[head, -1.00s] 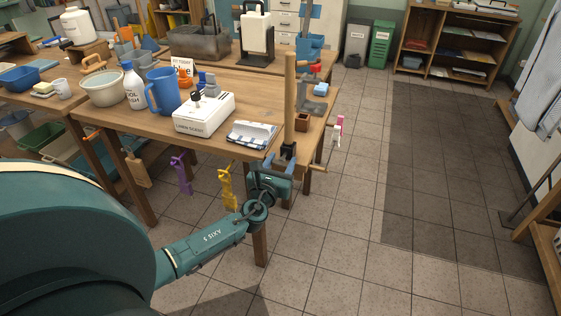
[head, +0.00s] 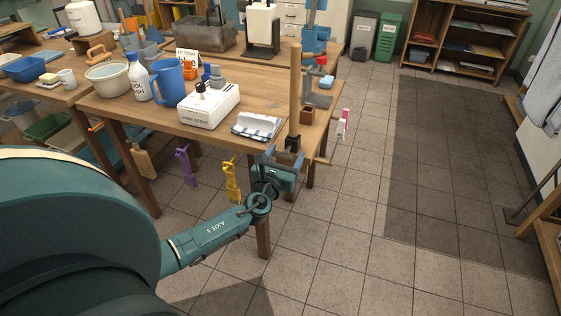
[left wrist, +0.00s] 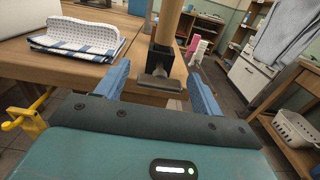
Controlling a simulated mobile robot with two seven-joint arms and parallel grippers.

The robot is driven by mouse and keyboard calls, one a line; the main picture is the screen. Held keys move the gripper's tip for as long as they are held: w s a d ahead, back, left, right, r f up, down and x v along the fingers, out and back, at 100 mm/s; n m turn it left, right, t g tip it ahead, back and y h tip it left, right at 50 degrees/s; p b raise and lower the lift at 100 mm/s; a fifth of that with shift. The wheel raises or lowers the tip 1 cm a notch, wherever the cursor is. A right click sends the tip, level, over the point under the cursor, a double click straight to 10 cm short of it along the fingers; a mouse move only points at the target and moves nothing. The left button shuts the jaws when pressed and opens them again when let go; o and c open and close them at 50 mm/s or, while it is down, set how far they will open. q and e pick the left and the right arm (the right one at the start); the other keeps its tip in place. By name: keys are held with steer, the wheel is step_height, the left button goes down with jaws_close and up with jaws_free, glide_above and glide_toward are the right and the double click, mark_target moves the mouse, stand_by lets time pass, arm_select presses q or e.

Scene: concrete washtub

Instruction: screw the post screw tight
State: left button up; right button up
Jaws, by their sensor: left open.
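A wooden post (head: 295,85) stands upright in a black clamp (head: 292,144) at the table's front right corner. In the left wrist view the post (left wrist: 169,18) rises from the black clamp (left wrist: 162,58). A flat grey metal piece (left wrist: 160,82), apparently the post screw's head or bar, sticks out toward me below it. My left gripper (head: 284,157) is just in front of this corner. In the left wrist view its open blue fingers (left wrist: 160,88) stand on either side of the grey piece, with gaps visible. The screw's thread is hidden. My right gripper is not in view.
A folded checked cloth (head: 257,126) lies left of the post, beside a white box (head: 209,106). A yellow clamp (head: 231,180) and a purple one (head: 187,166) hang at the table's front edge. A wooden handle (head: 321,161) juts out right of the clamp.

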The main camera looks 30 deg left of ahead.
arm_select(q)
steer(key=v, duration=1.3)
steer(key=shift+w, duration=0.1)
steer(key=s+f+n+g+y, duration=0.3)
steer(key=s+n+g, duration=0.65)
steer(key=n, duration=1.15)
steer(key=s+d+n+g+h, duration=0.5)
steer(key=s+d+n+h, duration=0.2)
steer(key=s+d+n, duration=0.35)
steer(key=w+d+m+t+h+p, duration=0.1)
steer(key=w+d+t+h+p, duration=0.2)
steer(key=w+d+t+p, duration=0.3)
steer(key=shift+d+f+t, duration=0.3)
steer(key=shift+d+t, duration=0.45)
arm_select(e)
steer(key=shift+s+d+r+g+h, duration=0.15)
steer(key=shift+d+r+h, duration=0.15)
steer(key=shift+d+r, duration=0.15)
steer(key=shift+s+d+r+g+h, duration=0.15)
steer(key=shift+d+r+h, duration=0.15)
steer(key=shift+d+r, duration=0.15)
